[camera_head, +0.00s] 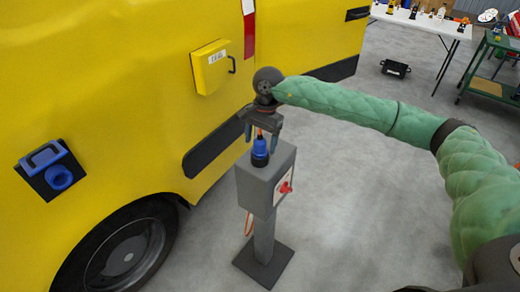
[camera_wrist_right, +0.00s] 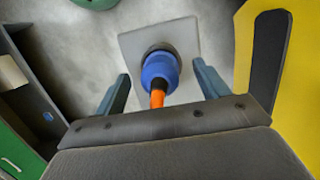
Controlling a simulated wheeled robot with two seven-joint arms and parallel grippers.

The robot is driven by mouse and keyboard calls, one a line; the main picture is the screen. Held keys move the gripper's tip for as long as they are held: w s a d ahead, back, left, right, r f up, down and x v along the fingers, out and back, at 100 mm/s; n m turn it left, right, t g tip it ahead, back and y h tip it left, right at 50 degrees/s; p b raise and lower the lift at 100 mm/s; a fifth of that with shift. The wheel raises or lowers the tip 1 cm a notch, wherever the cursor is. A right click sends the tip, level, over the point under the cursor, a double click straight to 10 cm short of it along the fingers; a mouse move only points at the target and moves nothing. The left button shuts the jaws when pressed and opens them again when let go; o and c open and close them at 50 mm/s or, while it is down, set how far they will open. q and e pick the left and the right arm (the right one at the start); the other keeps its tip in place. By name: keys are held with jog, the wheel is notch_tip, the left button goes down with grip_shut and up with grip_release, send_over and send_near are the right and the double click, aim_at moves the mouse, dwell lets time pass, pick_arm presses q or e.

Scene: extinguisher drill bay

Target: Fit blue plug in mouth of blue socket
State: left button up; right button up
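The blue plug (camera_head: 260,150) stands upright on top of a grey post box (camera_head: 262,180), an orange cable leaving it. In the right wrist view the plug (camera_wrist_right: 160,70) sits between the two fingers, with gaps on both sides. My right gripper (camera_head: 261,131) is open just above and around the plug's cable end; whether a finger touches cannot be told. The blue socket (camera_head: 59,178) is on the yellow van's side at left, its round mouth facing out and a blue lid raised above it. My left gripper is not in view.
The yellow van (camera_head: 110,90) fills the left side, with a small yellow box (camera_head: 210,67) protruding from it. A red knob (camera_head: 286,188) is on the post. A white table (camera_head: 425,22) and green cart (camera_head: 490,65) stand far right. Open floor lies right of the post.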

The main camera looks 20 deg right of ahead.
jog(key=c, duration=1.3)
jog(key=shift+r, duration=0.1)
jog(key=shift+r, duration=0.1)
jog(key=shift+r, duration=2.05)
jog(key=shift+r, duration=0.15)
jog(key=shift+r+b, duration=0.4)
jog(key=shift+r, duration=1.5)
